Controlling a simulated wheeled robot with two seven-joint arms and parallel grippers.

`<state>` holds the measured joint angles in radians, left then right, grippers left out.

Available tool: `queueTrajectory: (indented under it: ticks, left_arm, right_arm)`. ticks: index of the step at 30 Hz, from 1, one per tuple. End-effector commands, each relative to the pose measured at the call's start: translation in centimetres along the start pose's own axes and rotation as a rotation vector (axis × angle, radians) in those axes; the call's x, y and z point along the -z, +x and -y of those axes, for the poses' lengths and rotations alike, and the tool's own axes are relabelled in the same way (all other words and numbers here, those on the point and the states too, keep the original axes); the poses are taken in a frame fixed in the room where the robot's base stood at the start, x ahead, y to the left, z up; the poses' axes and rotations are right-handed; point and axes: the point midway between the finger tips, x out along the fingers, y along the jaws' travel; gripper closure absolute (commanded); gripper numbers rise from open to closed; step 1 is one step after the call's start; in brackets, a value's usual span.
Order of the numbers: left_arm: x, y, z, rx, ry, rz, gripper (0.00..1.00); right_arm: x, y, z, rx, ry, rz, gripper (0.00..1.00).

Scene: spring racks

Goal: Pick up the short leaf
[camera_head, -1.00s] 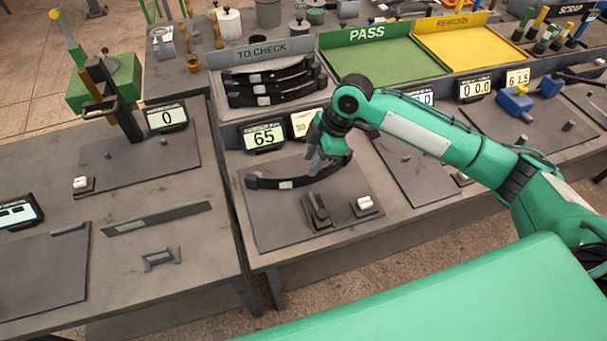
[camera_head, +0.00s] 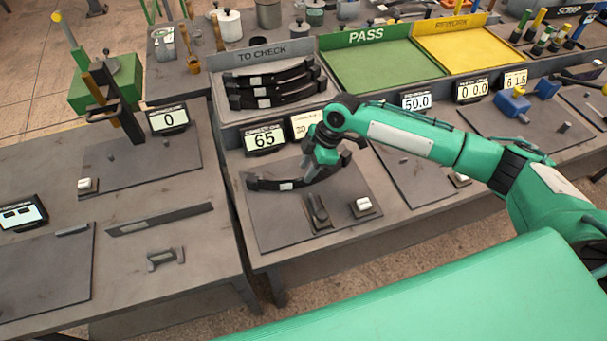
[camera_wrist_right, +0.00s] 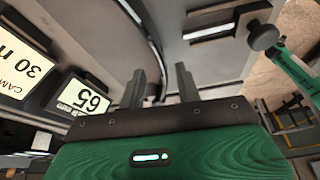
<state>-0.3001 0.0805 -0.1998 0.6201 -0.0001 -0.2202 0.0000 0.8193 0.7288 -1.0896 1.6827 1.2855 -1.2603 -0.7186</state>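A dark curved leaf (camera_head: 265,183) with a pale label lies on the grey plate in front of the display reading 65. Several similar curved leaves (camera_head: 272,95) lie in the TO CHECK tray; I cannot tell for sure from length which is the short one. My right gripper (camera_head: 322,172) is low over the right part of the leaf on the plate and hides some of it. In the right wrist view the gripper (camera_wrist_right: 160,82) has its two fingers apart. My left gripper is not in view.
A small clamp-like block (camera_head: 318,211) and a white-topped switch (camera_head: 363,205) stand on the plate near the leaf. Displays (camera_head: 264,139) line the bench behind. The green PASS tray (camera_head: 372,66) and yellow REWORK tray (camera_head: 460,47) look empty. A tall lever stand (camera_head: 115,95) is at left.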

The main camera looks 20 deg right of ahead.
Motion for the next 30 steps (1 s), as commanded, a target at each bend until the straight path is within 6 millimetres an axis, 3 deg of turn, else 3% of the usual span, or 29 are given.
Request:
queueTrajectory:
  ticks: [4,9,17,23,30]
  left_arm:
    - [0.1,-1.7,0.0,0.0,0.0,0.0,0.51]
    - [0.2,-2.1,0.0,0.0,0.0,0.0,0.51]
    - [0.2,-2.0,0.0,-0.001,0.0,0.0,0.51]
    - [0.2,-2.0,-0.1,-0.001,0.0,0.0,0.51]
    - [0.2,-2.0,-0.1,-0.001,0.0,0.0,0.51]
  right_arm:
    - [-0.3,1.9,0.2,0.005,0.003,0.001,0.66]
    - [-0.4,4.1,0.1,0.003,0.0,0.0,0.66]
    - [-0.5,4.6,0.1,0.001,0.0,0.0,0.66]
    - [-0.5,4.6,0.1,0.001,0.0,0.0,1.0]
    - [-0.4,4.4,0.0,-0.002,-0.001,-0.003,1.0]
